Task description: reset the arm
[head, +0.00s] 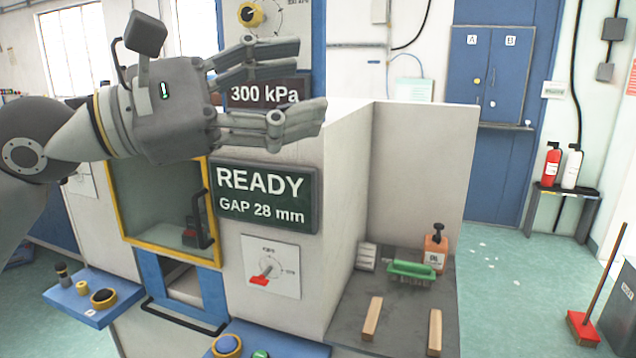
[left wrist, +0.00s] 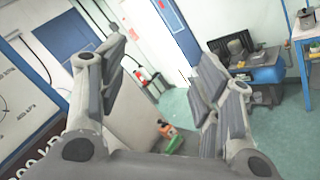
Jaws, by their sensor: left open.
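My left gripper (head: 314,80) is raised in front of the white machine, at the upper left of the head view. Its fingers point right and stand apart with nothing between them. In the left wrist view the two fingers (left wrist: 157,75) also show spread and empty. The gripper partly covers the 300 kPa display (head: 265,92). Below it is the dark panel (head: 266,197) reading READY, GAP 28 mm. My right gripper does not show in either view.
A grey side shelf (head: 400,325) holds a green-handled brush (head: 411,270), an orange bottle (head: 435,252) and two wooden blocks. A yellow-framed window (head: 150,190) and a dial with a red handle (head: 270,268) are on the machine. Fire extinguishers (head: 552,165) stand far right.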

